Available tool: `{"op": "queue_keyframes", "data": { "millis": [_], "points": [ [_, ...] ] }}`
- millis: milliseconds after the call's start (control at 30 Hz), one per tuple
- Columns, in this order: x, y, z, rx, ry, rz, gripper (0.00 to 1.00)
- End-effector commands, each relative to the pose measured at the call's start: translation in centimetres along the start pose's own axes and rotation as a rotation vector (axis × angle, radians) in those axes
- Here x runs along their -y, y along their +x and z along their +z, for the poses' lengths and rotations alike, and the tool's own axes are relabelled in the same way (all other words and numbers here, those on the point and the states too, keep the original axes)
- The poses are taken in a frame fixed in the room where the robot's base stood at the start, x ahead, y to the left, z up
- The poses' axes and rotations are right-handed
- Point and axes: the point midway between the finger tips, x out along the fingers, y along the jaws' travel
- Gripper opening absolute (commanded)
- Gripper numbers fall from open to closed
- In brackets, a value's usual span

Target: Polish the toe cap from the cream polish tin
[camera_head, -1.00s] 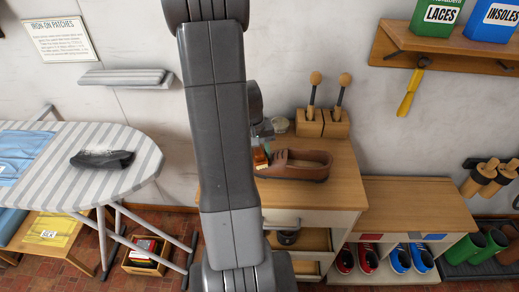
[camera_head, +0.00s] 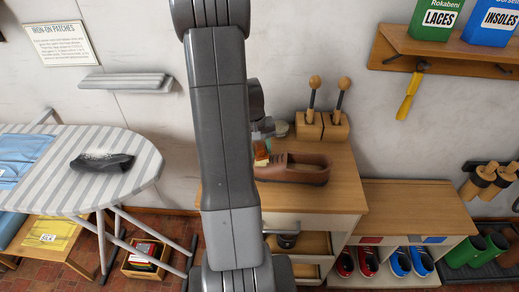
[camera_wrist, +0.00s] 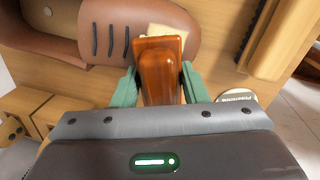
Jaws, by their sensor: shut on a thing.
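A brown leather shoe (camera_head: 300,170) lies on the wooden cabinet top, its toe end at the left by my arm. In the wrist view the shoe (camera_wrist: 100,35) fills the upper left, with its eyelets near the middle. My gripper (camera_wrist: 160,88) is shut on a glossy orange-brown applicator handle (camera_wrist: 160,70). A pale pad (camera_wrist: 165,32) shows at the handle's far end, over the toe end; I cannot tell whether it touches. A round tin with a white label (camera_wrist: 237,98) sits right of my gripper. My arm hides most of my gripper in the head view.
Two wooden blocks with upright tools (camera_head: 322,125) stand behind the shoe. A wooden bar-like piece (camera_wrist: 280,35) lies at the wrist view's right. An ironing board (camera_head: 130,160) stands left and a low shoe bench (camera_head: 415,205) right. The cabinet top's front right is clear.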

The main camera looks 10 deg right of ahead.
Motion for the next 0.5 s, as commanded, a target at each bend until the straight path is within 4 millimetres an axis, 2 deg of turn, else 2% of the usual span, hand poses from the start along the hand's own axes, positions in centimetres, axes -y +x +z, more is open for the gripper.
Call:
{"op": "queue_keyframes", "data": {
  "millis": [167,500],
  "points": [
    [0.0,-0.4,0.0,-0.001,0.0,0.0,0.21],
    [-0.1,-3.8,-0.1,-0.002,-0.001,0.0,0.21]
  ]
}}
